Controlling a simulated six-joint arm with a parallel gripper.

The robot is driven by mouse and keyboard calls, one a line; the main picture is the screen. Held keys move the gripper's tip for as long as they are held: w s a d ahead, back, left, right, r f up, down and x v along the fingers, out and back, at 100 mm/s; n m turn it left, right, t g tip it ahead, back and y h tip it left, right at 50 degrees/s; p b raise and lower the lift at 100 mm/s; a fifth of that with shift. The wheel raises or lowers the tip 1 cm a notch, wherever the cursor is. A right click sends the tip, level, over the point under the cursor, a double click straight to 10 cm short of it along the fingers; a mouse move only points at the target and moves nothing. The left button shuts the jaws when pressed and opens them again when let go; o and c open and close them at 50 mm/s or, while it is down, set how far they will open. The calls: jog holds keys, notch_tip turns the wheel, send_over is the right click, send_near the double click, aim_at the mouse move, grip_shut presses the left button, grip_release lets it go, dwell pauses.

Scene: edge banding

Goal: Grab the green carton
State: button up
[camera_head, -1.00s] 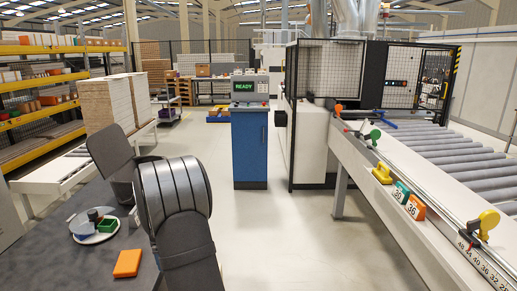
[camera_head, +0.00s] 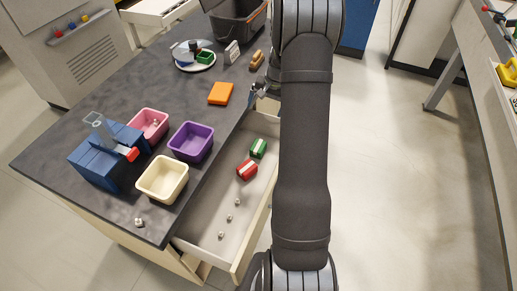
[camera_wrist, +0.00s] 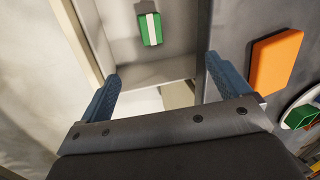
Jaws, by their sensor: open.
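The green carton (camera_head: 258,148) has a white stripe and lies in the open drawer (camera_head: 208,222), near its far end. A red carton (camera_head: 247,169) with a pale stripe lies just beside it. My gripper (camera_head: 257,92) is at the drawer's far end, mostly hidden by my arm in the head view. In the wrist view my gripper (camera_wrist: 162,68) is open, its blue fingers wide apart with nothing between them. The green carton (camera_wrist: 151,29) shows beyond the fingertips in that view, apart from them.
Several small metal pieces lie in the drawer's near part. On the dark worktop (camera_head: 120,95) are an orange box (camera_head: 220,93), pink (camera_head: 148,124), purple (camera_head: 191,142) and cream (camera_head: 162,179) bins, and a blue device (camera_head: 108,155). The floor at right is clear.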

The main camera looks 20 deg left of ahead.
jog(key=d+f+m+y, duration=0.2)
jog(key=d+f+m, duration=0.3)
jog(key=m, duration=1.5)
send_over(259, 146)
jog(key=d, duration=0.3)
notch_tip(259, 146, down, 13)
jog(key=shift+t, duration=0.4)
jog(key=shift+a+x, duration=0.2)
jog(key=shift+x, duration=1.25)
jog(key=shift+a+x, duration=0.15)
jog(key=shift+x, duration=1.3)
jog(key=shift+r, duration=0.15)
jog(key=shift+c, duration=0.4)
jog(key=c, duration=1)
